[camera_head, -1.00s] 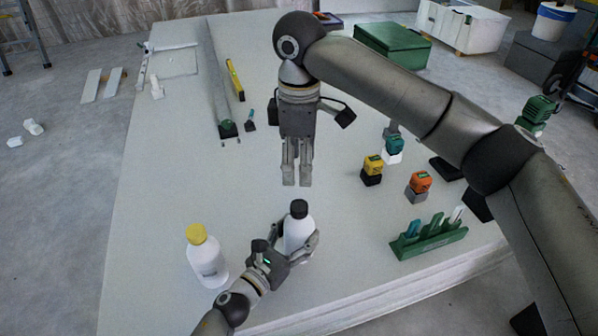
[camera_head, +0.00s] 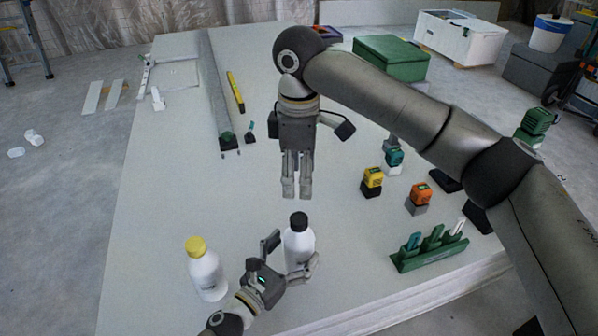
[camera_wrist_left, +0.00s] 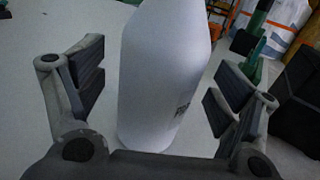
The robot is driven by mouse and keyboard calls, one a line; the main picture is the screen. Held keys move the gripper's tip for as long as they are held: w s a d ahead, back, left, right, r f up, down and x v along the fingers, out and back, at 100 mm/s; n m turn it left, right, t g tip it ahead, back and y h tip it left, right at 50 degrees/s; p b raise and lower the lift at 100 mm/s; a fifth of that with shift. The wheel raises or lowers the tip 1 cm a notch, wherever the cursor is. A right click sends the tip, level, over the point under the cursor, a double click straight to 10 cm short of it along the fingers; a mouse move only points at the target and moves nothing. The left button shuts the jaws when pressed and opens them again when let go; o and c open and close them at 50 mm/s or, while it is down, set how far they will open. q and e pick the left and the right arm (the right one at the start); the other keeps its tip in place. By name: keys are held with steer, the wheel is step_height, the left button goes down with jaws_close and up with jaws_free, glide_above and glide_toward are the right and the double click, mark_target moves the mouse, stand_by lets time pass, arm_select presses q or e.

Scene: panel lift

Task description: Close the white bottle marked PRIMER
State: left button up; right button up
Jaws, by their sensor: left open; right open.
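A white bottle with a black cap (camera_head: 298,242) stands upright near the front of the board; the cap sits on its top. My left gripper (camera_head: 292,254) is open, its fingers spread on either side of this bottle. My right gripper (camera_head: 297,190) hangs open and empty behind the black-capped bottle.
A green rack (camera_head: 430,252) with several upright items stands at the right. Small yellow (camera_head: 372,180), orange (camera_head: 419,195) and teal (camera_head: 393,160) tools stand behind it. A long grey rail (camera_head: 213,90) and a yellow level (camera_head: 235,92) lie further back. The board's left middle is clear.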

arm_select(q)
steer(key=v, duration=1)
steer(key=shift+s+a, duration=0.15)
steer(key=shift+s, duration=0.1)
